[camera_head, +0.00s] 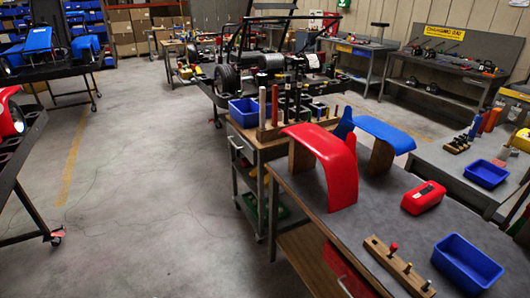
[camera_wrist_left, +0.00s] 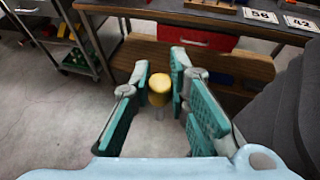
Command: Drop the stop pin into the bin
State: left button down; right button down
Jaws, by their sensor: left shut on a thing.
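In the left wrist view my left gripper (camera_wrist_left: 164,86), with teal pads, is shut on the stop pin (camera_wrist_left: 160,89). The pin has a yellow knob, and its thin shaft points down over open floor in front of the bench. A blue bin (camera_head: 467,264) stands on the near bench at the lower right of the head view, beside a wooden pin rack (camera_head: 385,257) with a red-topped pin and dark-topped pins. No gripper shows in the head view, and my right gripper is in neither view.
Other blue bins stand on the right bench (camera_head: 486,173) and on the cart (camera_head: 245,112). A wooden lower shelf (camera_wrist_left: 235,66) lies beyond the pin.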

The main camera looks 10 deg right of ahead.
aim_at(457, 274)
jog(key=z, duration=2.4)
jog(key=i, duration=1)
